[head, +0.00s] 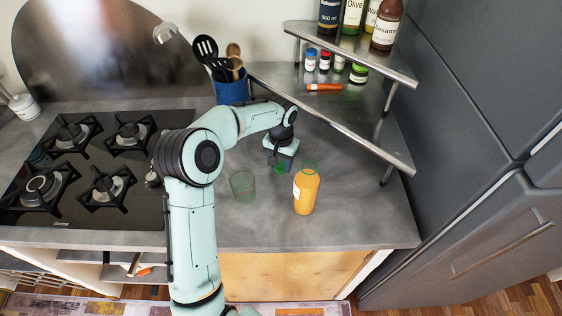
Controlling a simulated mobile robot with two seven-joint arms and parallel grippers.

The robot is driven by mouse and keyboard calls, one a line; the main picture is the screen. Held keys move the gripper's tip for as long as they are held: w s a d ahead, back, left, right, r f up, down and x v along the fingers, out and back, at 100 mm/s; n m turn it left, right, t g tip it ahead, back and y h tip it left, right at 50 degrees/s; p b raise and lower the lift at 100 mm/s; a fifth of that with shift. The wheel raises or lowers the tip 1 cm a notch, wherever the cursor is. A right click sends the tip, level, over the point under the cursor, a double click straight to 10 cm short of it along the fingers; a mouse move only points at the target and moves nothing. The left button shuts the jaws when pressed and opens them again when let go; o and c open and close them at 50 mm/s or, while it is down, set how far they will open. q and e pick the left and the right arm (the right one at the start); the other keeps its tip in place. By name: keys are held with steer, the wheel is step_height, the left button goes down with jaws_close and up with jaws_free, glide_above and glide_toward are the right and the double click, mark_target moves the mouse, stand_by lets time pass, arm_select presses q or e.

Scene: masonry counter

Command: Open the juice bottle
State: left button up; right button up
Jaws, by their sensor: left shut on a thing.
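The juice bottle (305,192), orange with a pale label, stands upright on the grey counter near its front edge. A green ring shows at its top, and no solid cap is seen on it. My left gripper (280,167) is just left of and behind the bottle top, apart from it. It is shut on a small green thing that looks like the bottle cap (280,169); the fingers partly hide it. My right gripper is not in view.
An empty clear glass (243,186) stands left of the bottle. A gas hob (90,170) lies at the left. A blue utensil holder (231,90) and a metal corner shelf (345,125) with jars and bottles are behind. Counter right of the bottle is clear.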

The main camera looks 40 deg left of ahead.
mark_target(281, 165)
arm_select(q)
steer(key=o, duration=1.2)
steer(key=shift+c, duration=0.2)
step_height(281, 165, up, 12)
steer(key=p, duration=0.1)
steer(key=shift+r+p, duration=0.15)
steer(key=shift+p, duration=0.15)
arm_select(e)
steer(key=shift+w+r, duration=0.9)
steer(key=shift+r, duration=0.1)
